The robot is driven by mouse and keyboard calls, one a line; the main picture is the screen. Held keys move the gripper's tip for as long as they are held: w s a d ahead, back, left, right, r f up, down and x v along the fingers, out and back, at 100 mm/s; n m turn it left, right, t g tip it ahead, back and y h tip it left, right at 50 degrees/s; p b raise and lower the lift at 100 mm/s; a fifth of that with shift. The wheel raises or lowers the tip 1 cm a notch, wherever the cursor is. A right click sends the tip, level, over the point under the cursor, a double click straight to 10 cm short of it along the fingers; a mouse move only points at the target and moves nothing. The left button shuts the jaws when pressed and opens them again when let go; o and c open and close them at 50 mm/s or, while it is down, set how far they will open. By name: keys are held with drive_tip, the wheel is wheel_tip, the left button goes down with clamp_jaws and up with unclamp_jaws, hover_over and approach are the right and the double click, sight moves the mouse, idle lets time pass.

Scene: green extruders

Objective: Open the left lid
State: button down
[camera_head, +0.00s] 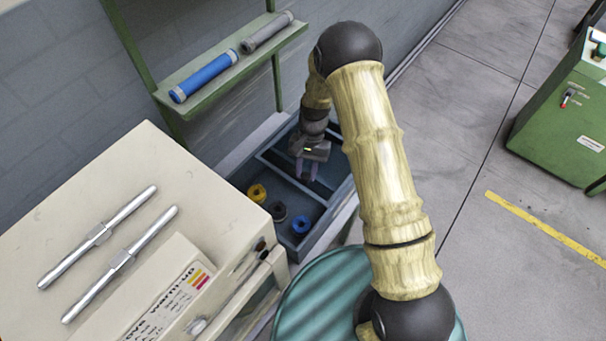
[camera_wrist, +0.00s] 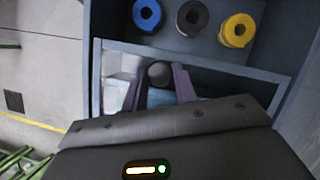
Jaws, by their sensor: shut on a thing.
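A blue-grey box (camera_head: 226,172) stands between the cream cabinet and the wall, with framed sections. In the wrist view a light blue-grey frame (camera_wrist: 215,60) crosses the box; it looks like the edge of a lid, but I cannot tell which lid is the left one. My gripper (camera_head: 306,174) is over the box, pointing down. In the wrist view my gripper (camera_wrist: 160,82) has its two purple fingers on either side of a dark round knob (camera_wrist: 159,72) and is shut on it. The knob's lower part is hidden by the gripper body.
Yellow, black and blue spools (camera_head: 257,193) sit in the box's near section. The cream cabinet (camera_head: 150,170) with two silver bars is at left. A green shelf (camera_head: 215,80) holding a blue and a grey cylinder overhangs behind. A teal drum (camera_head: 320,295) stands in front.

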drive_tip(key=c, duration=1.1)
unclamp_jaws()
drive_tip(key=b+v, duration=0.4)
drive_tip(key=v, duration=1.3)
drive_tip(key=shift+w+r+b, duration=0.2)
drive_tip(key=shift+b, duration=0.2)
drive_tip(key=shift+d, duration=0.1)
drive_tip(key=s+d+r+n+t, duration=0.1)
drive_tip(key=s+d+t, duration=0.2)
drive_tip(key=s+d, duration=0.4)
drive_tip(key=s+d+r+n+t+h, duration=0.1)
drive_tip(key=s+d+t, duration=0.2)
drive_tip(key=s+d, duration=0.4)
drive_tip(key=s, duration=0.5)
drive_tip(key=shift+d+n+t, duration=0.25)
drive_tip(key=shift+n+t, duration=0.05)
drive_tip(key=shift+t, duration=0.1)
